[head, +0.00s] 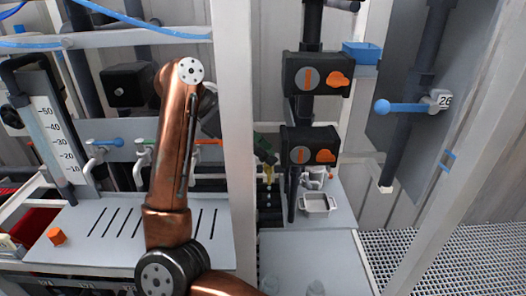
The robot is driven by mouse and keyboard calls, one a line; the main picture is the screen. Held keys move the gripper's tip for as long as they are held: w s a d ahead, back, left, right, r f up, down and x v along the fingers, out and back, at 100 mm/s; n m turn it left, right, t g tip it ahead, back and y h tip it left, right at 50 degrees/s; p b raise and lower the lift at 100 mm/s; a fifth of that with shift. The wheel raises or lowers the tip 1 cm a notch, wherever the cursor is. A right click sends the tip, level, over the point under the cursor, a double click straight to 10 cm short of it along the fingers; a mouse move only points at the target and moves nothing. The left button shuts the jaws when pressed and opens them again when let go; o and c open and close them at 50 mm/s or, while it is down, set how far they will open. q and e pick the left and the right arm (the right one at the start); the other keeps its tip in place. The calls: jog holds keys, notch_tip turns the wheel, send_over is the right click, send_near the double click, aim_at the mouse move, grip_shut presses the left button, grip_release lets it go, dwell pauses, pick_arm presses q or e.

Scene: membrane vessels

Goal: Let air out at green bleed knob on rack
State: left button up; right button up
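My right arm rises in copper across the middle left, and its dark outer part passes behind a white post. A dark, greenish shape just right of that post appears to be my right gripper (264,151), partly hidden. I cannot tell its fingers apart or whether it holds anything. A small yellowish piece (269,173) shows just below it. I cannot clearly make out a separate green bleed knob. My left gripper is not in view.
The white post (233,150) stands beside my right gripper. Two black boxes with orange knobs (317,75) (311,146) are to its right. A blue-handled lever (402,106) sticks out farther right. A slotted grey shelf (75,232) and a small metal tray (319,203) lie lower.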

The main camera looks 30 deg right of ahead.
jog(key=shift+c, duration=0.2)
grip_shut()
jog(key=shift+f+n+t, duration=0.1)
jog(key=shift+n+t, duration=0.2)
jog(key=shift+s+n+t+b, duration=0.1)
jog(key=shift+n+t+b, duration=0.2)
jog(key=shift+n+b, duration=0.15)
jog(key=shift+o, duration=0.2)
grip_release()
